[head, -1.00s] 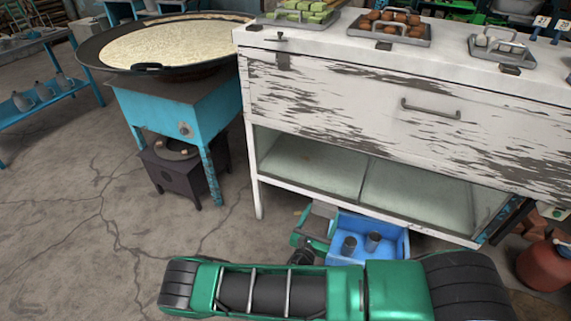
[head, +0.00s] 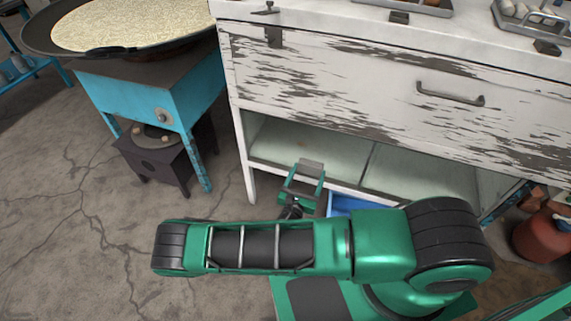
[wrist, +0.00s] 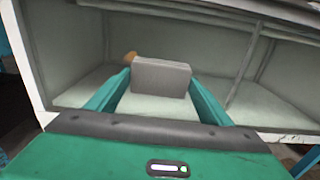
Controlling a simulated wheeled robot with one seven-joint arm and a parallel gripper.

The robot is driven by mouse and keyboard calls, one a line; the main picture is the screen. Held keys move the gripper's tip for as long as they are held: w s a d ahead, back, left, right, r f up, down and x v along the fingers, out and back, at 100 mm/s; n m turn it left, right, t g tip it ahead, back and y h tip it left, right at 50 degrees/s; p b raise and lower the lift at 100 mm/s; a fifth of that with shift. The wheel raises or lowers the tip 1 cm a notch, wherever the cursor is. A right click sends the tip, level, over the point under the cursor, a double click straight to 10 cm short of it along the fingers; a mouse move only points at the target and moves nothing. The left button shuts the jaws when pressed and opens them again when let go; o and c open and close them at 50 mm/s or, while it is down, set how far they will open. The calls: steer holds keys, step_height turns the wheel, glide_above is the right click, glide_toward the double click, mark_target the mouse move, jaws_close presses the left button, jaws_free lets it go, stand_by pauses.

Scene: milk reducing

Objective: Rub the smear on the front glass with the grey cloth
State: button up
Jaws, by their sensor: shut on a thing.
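My gripper (head: 307,178) is shut on the grey cloth (head: 312,164), a small flat block-like pad held across its tips. In the wrist view the cloth (wrist: 160,77) is held up in front of the lower cabinet's front glass (wrist: 85,88). A brownish-orange smear (wrist: 130,58) shows just above and left of the cloth's upper left corner, partly hidden. In the head view the front glass (head: 285,145) is behind the gripper, and I cannot make out the smear there. I cannot tell whether the cloth touches the glass.
The white peeling cabinet (head: 330,80) has a drawer handle (head: 450,94) and trays on top. A blue bin (head: 350,203) is largely hidden by my arm. A blue stove stand (head: 150,105) with a wide pan is left. A red gas cylinder (head: 538,238) stands right.

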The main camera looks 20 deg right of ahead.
steer(key=w+a+r+m, duration=0.2)
steer(key=w+a+m, duration=0.3)
steer(key=a+m, duration=0.3)
steer(key=x, duration=0.7)
steer(key=shift+s+d+f+m, duration=0.15)
steer(key=shift+s+d+m, duration=0.15)
steer(key=shift+d+m, duration=0.1)
steer(key=shift+x, duration=0.95)
stand_by(0.5)
steer(key=shift+s+d, duration=0.6)
steer(key=shift+d, duration=0.2)
steer(key=shift+s+d, duration=0.6)
steer(key=shift+d, duration=0.2)
steer(key=shift+w, duration=0.1)
steer(key=shift+w+a, duration=1.4)
steer(key=shift+a, duration=0.15)
steer(key=shift+c, duration=0.8)
